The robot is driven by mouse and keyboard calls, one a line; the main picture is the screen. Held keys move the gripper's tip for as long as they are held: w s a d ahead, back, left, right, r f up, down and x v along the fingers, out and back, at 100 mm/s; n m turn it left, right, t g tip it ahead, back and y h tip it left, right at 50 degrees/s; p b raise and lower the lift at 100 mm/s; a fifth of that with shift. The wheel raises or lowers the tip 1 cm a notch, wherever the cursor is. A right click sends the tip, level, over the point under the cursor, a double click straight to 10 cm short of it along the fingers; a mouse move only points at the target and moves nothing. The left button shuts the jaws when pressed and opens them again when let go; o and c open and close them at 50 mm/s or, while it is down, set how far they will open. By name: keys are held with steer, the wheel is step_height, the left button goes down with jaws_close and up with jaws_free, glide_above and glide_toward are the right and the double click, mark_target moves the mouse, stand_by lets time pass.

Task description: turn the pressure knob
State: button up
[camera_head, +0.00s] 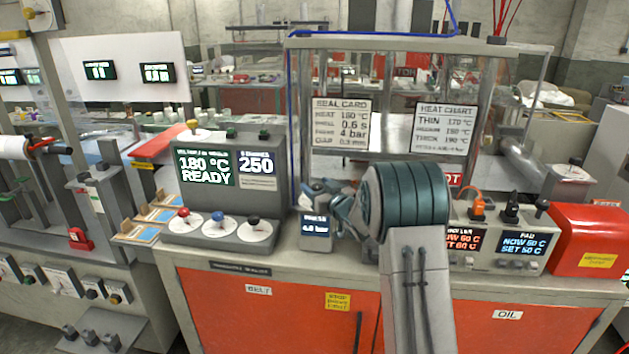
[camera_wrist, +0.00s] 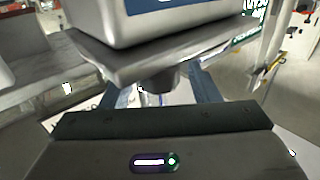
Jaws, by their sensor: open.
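The pressure unit (camera_head: 317,240) is a small grey box with a dark screen on the counter. The screen shows a small bar value that I read as about 4 bar, with the decimal unclear. My gripper (camera_head: 324,192) is at the top of this unit and hides its upper part in the head view. In the wrist view, a dark round stub (camera_wrist: 162,80), which looks like the pressure knob, sticks out from a grey housing (camera_wrist: 150,60). My gripper (camera_wrist: 162,92) is open, with one bluish finger on each side of the stub. I cannot tell whether either finger touches it.
A grey console (camera_head: 235,185) with red, blue and black knobs stands left of the unit. A seal card (camera_head: 341,125) behind lists 4 bar. Heater controllers (camera_head: 505,235) and a red box (camera_head: 590,245) stand at right. My arm covers the counter's middle.

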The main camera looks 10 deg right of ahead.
steer(key=shift+x, duration=0.95)
steer(key=c, duration=1)
steer(key=shift+o, duration=0.2)
steer(key=shift+y, duration=0.3)
steer(key=n+g+y+p, duration=0.1)
steer(key=n+y, duration=0.1)
steer(key=n+g+y+p, duration=0.1)
steer(key=g+y, duration=0.1)
steer(key=shift+s+a+r+n+y, duration=0.1)
steer(key=shift+a+n+y, duration=0.05)
steer(key=shift+n+y, duration=0.2)
steer(key=n+g+y, duration=0.1)
steer(key=g, duration=0.1)
steer(key=n+g+y+p, duration=0.1)
steer(key=n+g+y, duration=0.1)
steer(key=n+g+y+p, duration=0.1)
steer(key=g, duration=0.1)
steer(key=shift+s+a+n+y, duration=0.25)
steer(key=shift+s+a+n, duration=0.1)
steer(key=shift+n, duration=0.3)
